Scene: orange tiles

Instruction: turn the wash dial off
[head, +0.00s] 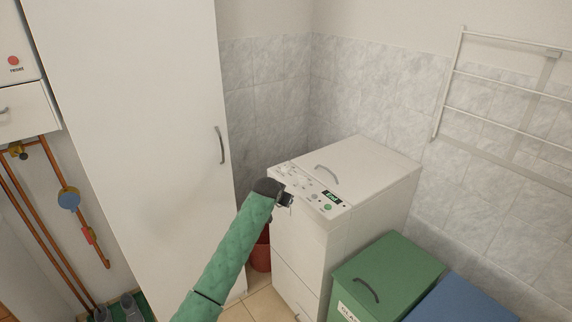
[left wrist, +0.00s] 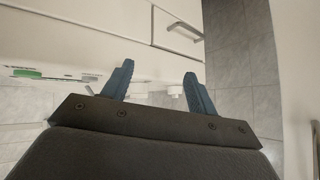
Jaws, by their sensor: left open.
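A white washing machine (head: 345,180) stands in the corner. Its control panel (head: 318,196) runs along the front top edge, with a dark display (head: 331,197), a green round button (head: 327,208) and small pale knobs near its left end. I cannot tell for sure which is the wash dial. My left gripper (head: 288,199) is at the panel's front edge, partly hiding the controls. In the left wrist view its two blue fingers (left wrist: 158,80) are spread, with a small white knob-like part (left wrist: 175,91) beyond and between them, seemingly not gripped. My right gripper is not in view.
A tall white cabinet (head: 150,130) stands left of the machine. A green bin (head: 395,268) and a blue bin (head: 465,302) stand in front right. A red container (head: 261,255) is on the floor behind my arm. A drying rack (head: 505,90) hangs on the right wall.

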